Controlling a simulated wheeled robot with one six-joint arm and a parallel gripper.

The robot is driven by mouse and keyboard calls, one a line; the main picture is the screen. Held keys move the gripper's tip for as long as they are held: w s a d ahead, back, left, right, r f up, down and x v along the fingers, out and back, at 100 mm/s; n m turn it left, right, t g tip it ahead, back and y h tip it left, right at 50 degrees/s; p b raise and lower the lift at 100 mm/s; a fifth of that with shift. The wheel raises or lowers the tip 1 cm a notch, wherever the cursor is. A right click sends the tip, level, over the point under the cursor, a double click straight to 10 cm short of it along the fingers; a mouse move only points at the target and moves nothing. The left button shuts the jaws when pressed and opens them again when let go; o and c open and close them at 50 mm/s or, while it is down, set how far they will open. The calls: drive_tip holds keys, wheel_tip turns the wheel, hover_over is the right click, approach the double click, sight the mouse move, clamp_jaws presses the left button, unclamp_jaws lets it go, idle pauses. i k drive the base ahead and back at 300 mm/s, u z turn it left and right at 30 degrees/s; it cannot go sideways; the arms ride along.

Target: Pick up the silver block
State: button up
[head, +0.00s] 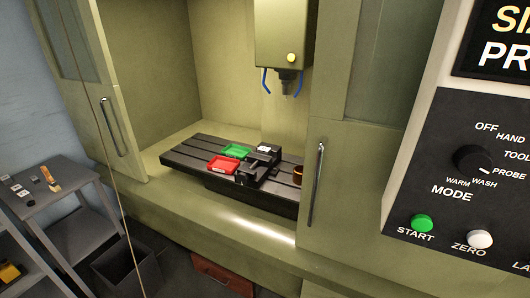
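A small silver-grey block (264,149) shows at the black vise (256,168) on the machine's table. It is too small to tell whether it is clamped between the jaws or rests on them. Small dark pieces with pale tops (15,187) lie on the grey cart (75,178) at the left; I cannot tell whether one is a silver block. My gripper is not in view.
A green tray (236,151) and a red tray (222,165) lie left of the vise. A brown ring-shaped thing (298,174) is to its right. The spindle (288,82) hangs above. Sliding doors (335,185) flank the opening. A dark bin (128,272) stands below.

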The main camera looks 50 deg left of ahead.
sight(262, 150)
drive_tip(key=u, duration=0.45)
drive_tip(key=k, duration=0.55)
drive_tip(key=u, duration=1.35)
drive_tip(key=i, duration=0.7)
drive_tip(key=u, duration=0.95)
drive_tip(key=i, duration=0.85)
drive_tip(key=z, duration=0.45)
drive_tip(key=i, duration=0.95)
drive_tip(key=z, duration=0.6)
